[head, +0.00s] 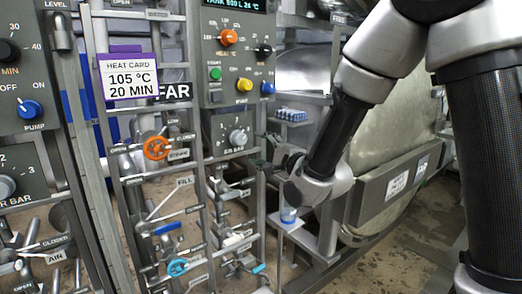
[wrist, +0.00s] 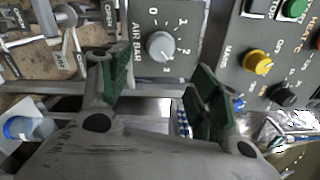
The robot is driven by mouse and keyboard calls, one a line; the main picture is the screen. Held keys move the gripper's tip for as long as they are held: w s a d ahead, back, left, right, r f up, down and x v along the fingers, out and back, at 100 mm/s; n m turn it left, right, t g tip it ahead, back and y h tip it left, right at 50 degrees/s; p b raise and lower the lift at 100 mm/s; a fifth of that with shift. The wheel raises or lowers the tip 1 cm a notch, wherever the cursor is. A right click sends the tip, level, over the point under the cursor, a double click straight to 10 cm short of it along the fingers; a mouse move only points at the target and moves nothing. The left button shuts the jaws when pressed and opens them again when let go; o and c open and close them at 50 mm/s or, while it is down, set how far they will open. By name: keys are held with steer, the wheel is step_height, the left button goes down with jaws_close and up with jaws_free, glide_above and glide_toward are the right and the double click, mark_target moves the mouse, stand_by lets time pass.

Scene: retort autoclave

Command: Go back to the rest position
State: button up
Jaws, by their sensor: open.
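My gripper (head: 268,155) is at the right edge of the control rack in the head view, beside the AIR BAR panel. In the wrist view my gripper (wrist: 150,68) shows two spread fingers with green pads and nothing held between them. The grey AIR BAR knob (wrist: 160,45) shows beyond and between the fingertips, apart from them as far as I can tell. The same AIR BAR knob (head: 238,137) shows in the head view, left of my gripper. My arm comes down from the upper right.
The rack carries an orange valve wheel (head: 156,148), a blue valve wheel (head: 177,267) and several levers. A heat card (head: 129,78) reads 105 °C, 20 MIN. The large round metal door (head: 385,165) is right of my gripper. A blue-capped container (head: 288,214) stands below it.

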step_height(320, 180, down, 12)
steer(key=s+d+r+n+g+h, duration=0.1)
steer(key=s+d+n+g+h, duration=0.15)
steer(key=n+g, duration=0.35)
steer(key=s+d+f+n+g+h, duration=0.3)
steer(key=s+d+f+n+h, duration=0.1)
steer(key=s+d+n, duration=0.15)
steer(key=s+d+r+n+h, duration=0.1)
steer(key=s+d+r, duration=0.4)
steer(key=s+d, duration=0.2)
steer(key=s+d+r+g+h, duration=0.1)
steer(key=s+d+r, duration=0.3)
steer(key=s+d, duration=0.3)
steer(key=s+d+r+n+h, duration=0.1)
steer(key=s+d+r, duration=0.4)
steer(key=s+d, duration=0.3)
steer(key=d, duration=0.2)
steer(key=shift+d+r+n+g, duration=0.3)
steer(key=shift+d+r+n, duration=0.05)
steer(key=shift+d, duration=0.05)
steer(key=shift+h, duration=0.25)
